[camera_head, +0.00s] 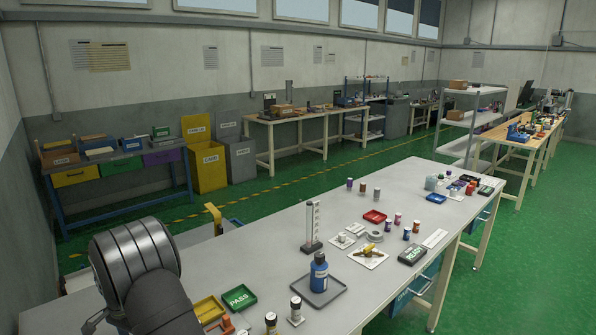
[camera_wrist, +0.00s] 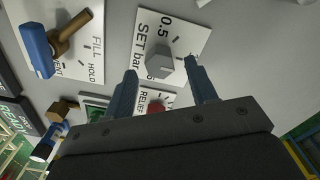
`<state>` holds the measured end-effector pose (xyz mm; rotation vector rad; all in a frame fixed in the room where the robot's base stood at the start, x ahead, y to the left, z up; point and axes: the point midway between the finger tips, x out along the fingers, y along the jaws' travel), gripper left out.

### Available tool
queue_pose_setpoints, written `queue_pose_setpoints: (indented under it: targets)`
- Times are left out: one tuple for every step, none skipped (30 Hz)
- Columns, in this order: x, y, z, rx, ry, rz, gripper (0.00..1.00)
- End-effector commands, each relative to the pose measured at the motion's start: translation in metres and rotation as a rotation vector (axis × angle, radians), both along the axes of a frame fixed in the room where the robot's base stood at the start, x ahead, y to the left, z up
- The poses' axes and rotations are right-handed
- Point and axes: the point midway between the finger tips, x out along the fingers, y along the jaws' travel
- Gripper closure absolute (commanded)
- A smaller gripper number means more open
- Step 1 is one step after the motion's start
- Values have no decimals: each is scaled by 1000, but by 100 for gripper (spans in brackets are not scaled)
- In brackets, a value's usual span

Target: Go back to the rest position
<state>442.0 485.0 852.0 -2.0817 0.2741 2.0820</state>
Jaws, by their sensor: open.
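My gripper (camera_wrist: 160,66) shows in the wrist view with its two blue-grey fingers spread apart. Nothing is held in it. A grey faceted knob (camera_wrist: 160,66) on a white plate marked "SET bar" (camera_wrist: 183,30) appears between and just beyond the fingertips. The picture does not show clearly how far the fingertips are from it. In the head view my dark arm link fills the bottom left, and the gripper cannot be made out there.
A lever with a blue handle (camera_wrist: 36,48) stands on the FILL/HOLD plate left of the fingers. A red knob (camera_wrist: 156,107) lies behind them. In the head view, a blue bottle (camera_head: 319,273), green tray (camera_head: 239,298) and several vials stand on the grey bench (camera_head: 270,235).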

Motion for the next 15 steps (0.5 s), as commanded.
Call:
queue_pose_setpoints:
  targets:
    - [0, 0, -8, -2, 1, 0, 48]
    - [0, 0, -11, -1, 1, 0, 48]
    - [0, 0, -15, -1, 1, 0, 48]
    - [0, 0, -18, -1, 1, 0, 48]
    - [0, 0, -20, -1, 0, 0, 48]
    - [0, 0, -23, -1, 0, 0, 48]
    - [0, 0, -24, 0, 0, 0, 48]
    - [0, 0, -25, 0, 0, 0, 48]
    - [0, 0, -26, 0, 0, 0, 48]
    - [0, 0, -27, 0, 0, 0, 48]
    - [0, 0, -27, 0, 0, 0, 48]
    - [0, 0, -27, 1, 0, 1, 48]
    - [0, 0, -27, 0, 0, 1, 48]
    - [0, 0, -27, 0, 0, 1, 48]
    - [0, 0, -27, 0, 0, 1, 48]
